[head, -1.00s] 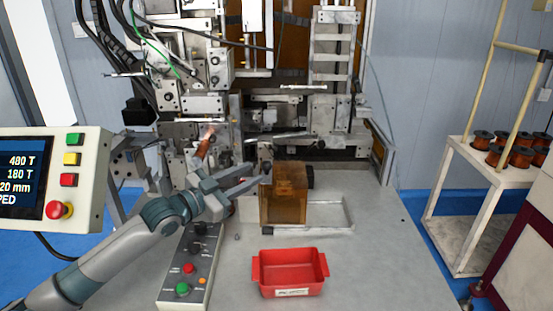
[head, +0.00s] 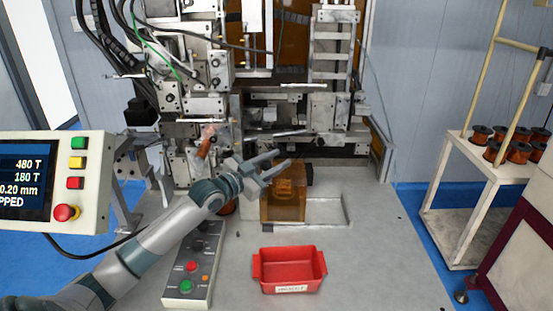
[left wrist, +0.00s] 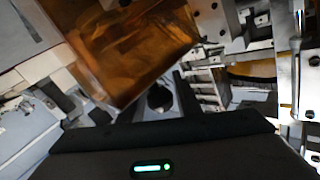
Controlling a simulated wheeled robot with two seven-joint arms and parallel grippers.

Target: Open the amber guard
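The amber guard (head: 284,207) is a translucent orange-brown box standing on the machine's grey table, in front of the winding mechanism. It also fills the upper left of the left wrist view (left wrist: 125,50). It appears closed, with something copper-coloured dimly visible inside. My left gripper (head: 283,160) is above the guard's top, with its two fingers apart and nothing seen held. In the left wrist view a dark round knob (left wrist: 160,97) shows between the dark fingers; I cannot tell whether they touch it. The gripper partly covers the guard's upper back. My right gripper is not in view.
A red tray (head: 290,270) stands in front of the guard. A button box (head: 194,265) lies left of it, below my left arm. A control panel (head: 50,180) stands at the far left. A cart with copper spools (head: 495,155) is at the right. The table's right side is clear.

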